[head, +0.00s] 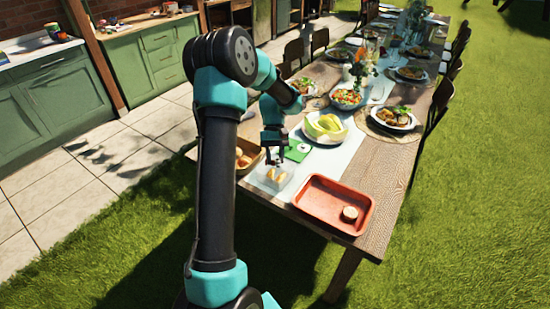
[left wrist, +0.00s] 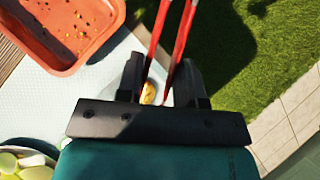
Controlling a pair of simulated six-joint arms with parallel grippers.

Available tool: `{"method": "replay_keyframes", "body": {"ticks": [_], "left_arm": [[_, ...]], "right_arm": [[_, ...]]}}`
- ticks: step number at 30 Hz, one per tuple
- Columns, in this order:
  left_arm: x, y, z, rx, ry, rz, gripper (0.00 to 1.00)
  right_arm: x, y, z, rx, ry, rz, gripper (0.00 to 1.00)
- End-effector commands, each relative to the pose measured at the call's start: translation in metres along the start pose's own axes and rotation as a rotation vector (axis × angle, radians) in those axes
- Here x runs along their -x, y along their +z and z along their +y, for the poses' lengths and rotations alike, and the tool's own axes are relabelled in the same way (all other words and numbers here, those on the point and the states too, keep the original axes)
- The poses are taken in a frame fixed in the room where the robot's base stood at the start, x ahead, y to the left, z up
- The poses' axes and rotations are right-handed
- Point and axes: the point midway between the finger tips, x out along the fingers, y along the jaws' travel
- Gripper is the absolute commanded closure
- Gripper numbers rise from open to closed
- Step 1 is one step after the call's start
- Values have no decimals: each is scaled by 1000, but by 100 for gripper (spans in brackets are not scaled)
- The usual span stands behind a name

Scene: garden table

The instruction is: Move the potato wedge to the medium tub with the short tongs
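My left gripper (head: 274,152) is above the near left part of the table, over a small clear tub (head: 262,184). Yellow-brown potato wedges (head: 277,175) lie in that tub. In the left wrist view my left gripper (left wrist: 160,88) has its fingers on either side of the red short tongs (left wrist: 158,35), whose two arms are slightly apart. A potato wedge (left wrist: 148,93) shows between the fingers, partly hidden by them; I cannot tell if the tongs touch it. I cannot tell whether the clear tub is the medium one. My right gripper is not in view.
A brown container (head: 247,152) with food stands left of my gripper.

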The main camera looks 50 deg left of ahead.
Motion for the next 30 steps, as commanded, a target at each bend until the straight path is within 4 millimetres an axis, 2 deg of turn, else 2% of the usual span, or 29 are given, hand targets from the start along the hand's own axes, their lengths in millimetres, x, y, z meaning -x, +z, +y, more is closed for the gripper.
{"method": "replay_keyframes", "body": {"ticks": [8, 30], "left_arm": [[9, 7, 0, -1, 1, 2, 70], [76, 58, -4, -1, 0, 1, 70]], "right_arm": [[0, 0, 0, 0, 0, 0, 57], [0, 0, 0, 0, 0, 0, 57]]}}
